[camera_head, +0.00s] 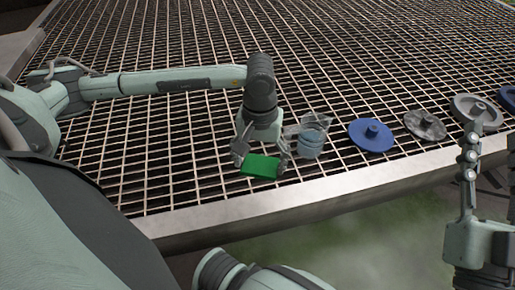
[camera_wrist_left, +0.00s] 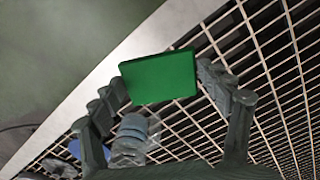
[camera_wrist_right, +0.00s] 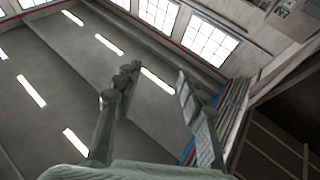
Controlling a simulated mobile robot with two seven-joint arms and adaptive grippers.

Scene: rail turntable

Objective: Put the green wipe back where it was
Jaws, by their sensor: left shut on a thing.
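The green wipe (camera_head: 261,167) is a flat green rectangular block. My left gripper (camera_head: 262,158) is shut on it, with a finger at each end. The left wrist view shows the wipe (camera_wrist_left: 158,78) between the two fingertips, near the metal front edge. It is over the grating; I cannot tell whether it touches it. My right gripper (camera_wrist_right: 156,82) is open and empty, with its fingers pointing up towards the ceiling. It stands at the right edge of the head view. I cannot see a marked spot for the wipe.
A clear container with blue in it (camera_head: 312,142) stands just right of the left gripper. A blue disc (camera_head: 371,136), a grey disc (camera_head: 425,126) and further discs continue rightward. The metal grating (camera_head: 170,150) is clear on the left, bordered by a pale front rim (camera_head: 270,205).

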